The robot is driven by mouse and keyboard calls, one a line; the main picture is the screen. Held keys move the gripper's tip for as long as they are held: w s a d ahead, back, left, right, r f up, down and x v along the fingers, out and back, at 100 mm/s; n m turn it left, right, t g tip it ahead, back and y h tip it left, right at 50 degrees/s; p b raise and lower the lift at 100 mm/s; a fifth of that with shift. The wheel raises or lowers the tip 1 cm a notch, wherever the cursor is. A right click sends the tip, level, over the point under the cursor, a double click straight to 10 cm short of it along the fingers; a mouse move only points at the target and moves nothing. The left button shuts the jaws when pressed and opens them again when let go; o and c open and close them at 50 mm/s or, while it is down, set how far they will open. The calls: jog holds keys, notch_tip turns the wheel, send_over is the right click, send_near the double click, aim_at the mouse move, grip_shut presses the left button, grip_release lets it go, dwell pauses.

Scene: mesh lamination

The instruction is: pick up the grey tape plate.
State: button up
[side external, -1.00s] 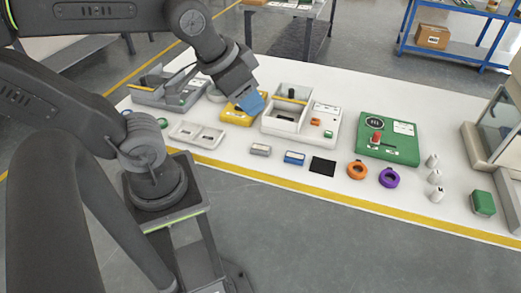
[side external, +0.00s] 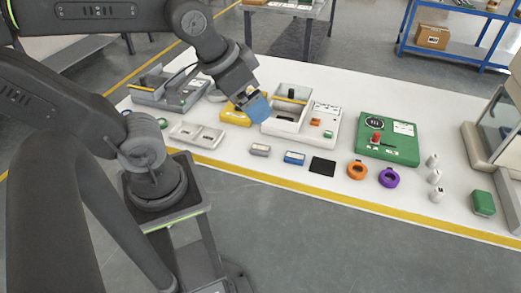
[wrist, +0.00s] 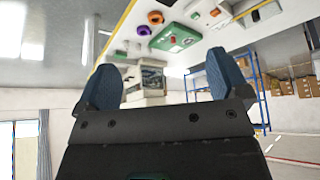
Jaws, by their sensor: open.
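The grey tape plate (side external: 260,149) is a small grey block with a lighter top. It lies flat on the white table near its front edge in the side external view, just left of a similar blue block (side external: 294,157). My gripper (side external: 260,109) is above the table, up and behind the grey plate and clear of it, with blue fingers. In the wrist view my gripper (wrist: 160,85) shows its two blue fingers spread apart with nothing between them. I cannot make out the grey plate in the wrist view.
A white tray (side external: 182,136) with two recesses lies left of the grey plate. A yellow fixture (side external: 234,116) and a grey-white machine (side external: 271,129) stand behind it. A black square (side external: 322,166), an orange ring (side external: 357,170) and a purple ring (side external: 389,178) lie to the right. The table front is clear.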

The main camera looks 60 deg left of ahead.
jog(key=w+a+f+n+g+y, duration=0.1)
jog(key=w+a+f+n+g, duration=0.1)
jog(key=w+a+f+n, duration=0.3)
jog(key=n+g, duration=0.3)
jog(key=n, duration=0.2)
send_near(260, 148)
jog(key=f, duration=0.3)
jog(key=shift+s+d+f+t, duration=0.1)
jog(key=shift+s+f+t, duration=0.15)
jog(key=shift+f+t, duration=0.05)
jog(key=shift+w+a+f, duration=0.15)
jog(key=shift+f, duration=0.7)
jog(key=shift+w+a+f, duration=0.1)
jog(key=shift+w+f, duration=0.05)
jog(key=shift+f, duration=0.75)
jog(key=shift+w+a+f, duration=0.15)
jog(key=shift+f, duration=0.7)
jog(key=c, duration=1)
